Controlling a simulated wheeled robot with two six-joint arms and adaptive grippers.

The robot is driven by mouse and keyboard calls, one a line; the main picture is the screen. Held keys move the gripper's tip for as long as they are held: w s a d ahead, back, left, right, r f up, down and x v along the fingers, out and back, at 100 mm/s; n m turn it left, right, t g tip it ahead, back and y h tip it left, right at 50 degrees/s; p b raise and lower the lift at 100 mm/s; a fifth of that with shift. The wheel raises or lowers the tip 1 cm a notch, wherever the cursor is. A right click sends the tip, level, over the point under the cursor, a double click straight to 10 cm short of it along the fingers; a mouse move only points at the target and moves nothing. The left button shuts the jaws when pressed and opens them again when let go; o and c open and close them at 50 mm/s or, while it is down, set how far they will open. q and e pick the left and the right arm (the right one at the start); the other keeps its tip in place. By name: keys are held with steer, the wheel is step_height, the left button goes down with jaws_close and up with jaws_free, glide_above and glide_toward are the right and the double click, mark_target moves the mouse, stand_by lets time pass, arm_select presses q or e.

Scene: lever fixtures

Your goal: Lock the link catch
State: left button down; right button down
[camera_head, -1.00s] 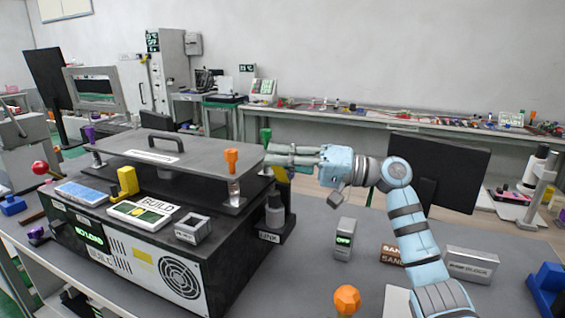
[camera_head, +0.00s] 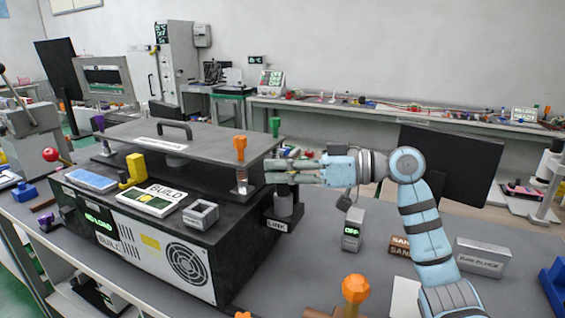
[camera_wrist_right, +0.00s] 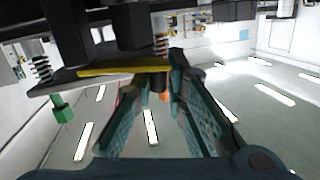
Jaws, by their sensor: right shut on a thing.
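The link catch, labelled LINK (camera_head: 277,225), is at the right end of the dark machine; its grey post (camera_head: 284,204) stands upright. My right gripper (camera_head: 272,171) reaches in from the right, level, just above the post, beside the machine's raised plate (camera_head: 200,148). In the right wrist view, which looks upside down, my fingers (camera_wrist_right: 160,85) are closed around a dark part at the end of a yellow-edged bar (camera_wrist_right: 115,70). I take it for the catch's handle; my fingers hide most of it. My left gripper is not in view.
Orange (camera_head: 240,148) and green (camera_head: 276,126) knobs stand at the plate's near and far right corners, close to my fingers. A block reading OFF (camera_head: 352,232), an orange knob (camera_head: 355,289) and a grey block (camera_head: 482,257) occupy the table on the right.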

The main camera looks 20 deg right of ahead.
steer(key=shift+f+n, duration=0.35)
steer(key=shift+n, duration=0.35)
steer(key=shift+a, duration=0.1)
steer(key=c, duration=1.7)
jaws_free()
steer(key=shift+f, duration=0.1)
steer(key=shift+o, duration=0.2)
steer(key=v, duration=1.2)
steer(key=shift+r, duration=0.2)
steer(key=shift+s, duration=0.1)
